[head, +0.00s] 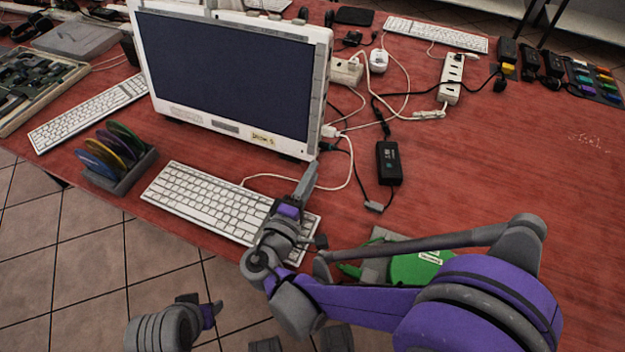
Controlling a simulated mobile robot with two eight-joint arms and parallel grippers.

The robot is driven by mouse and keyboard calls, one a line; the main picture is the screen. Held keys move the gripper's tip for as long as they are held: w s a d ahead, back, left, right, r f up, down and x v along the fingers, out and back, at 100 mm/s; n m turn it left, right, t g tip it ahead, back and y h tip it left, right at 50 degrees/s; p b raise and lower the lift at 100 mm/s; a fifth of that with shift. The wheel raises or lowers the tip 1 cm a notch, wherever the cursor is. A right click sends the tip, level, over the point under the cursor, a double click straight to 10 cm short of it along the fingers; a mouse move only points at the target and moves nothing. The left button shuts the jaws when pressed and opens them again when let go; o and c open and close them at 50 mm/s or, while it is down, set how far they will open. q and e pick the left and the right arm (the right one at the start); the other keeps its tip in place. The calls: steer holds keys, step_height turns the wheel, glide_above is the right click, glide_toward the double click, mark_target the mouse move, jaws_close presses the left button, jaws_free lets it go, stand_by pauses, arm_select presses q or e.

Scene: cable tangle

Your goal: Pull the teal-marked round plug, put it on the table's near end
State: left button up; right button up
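My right gripper (313,212) is above the right end of the white keyboard (205,203). Its fingers look spread, with nothing seen between them. My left gripper (209,312) shows only partly at the lower left, off the table; its fingers are not clear. At the monitor's (228,75) lower right side, a white plug (329,131) and a black plug (327,147) sit close together, beyond my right gripper and apart from it. I cannot make out a teal mark on either. A black power brick (389,163) with a small teal print lies to their right.
Cables run from the plugs to a white power strip (451,79) and a white round adapter (378,60). A disc rack (118,170) stands at the near left. A green round thing (418,267) lies partly behind my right arm. The red table (510,160) is clear at right.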

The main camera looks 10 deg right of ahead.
mark_target(327, 149)
steer(key=shift+w+d+f, duration=0.25)
steer(key=shift+w+f, duration=0.15)
steer(key=shift+x, duration=3.75)
steer(key=shift+r, duration=0.1)
jaws_close()
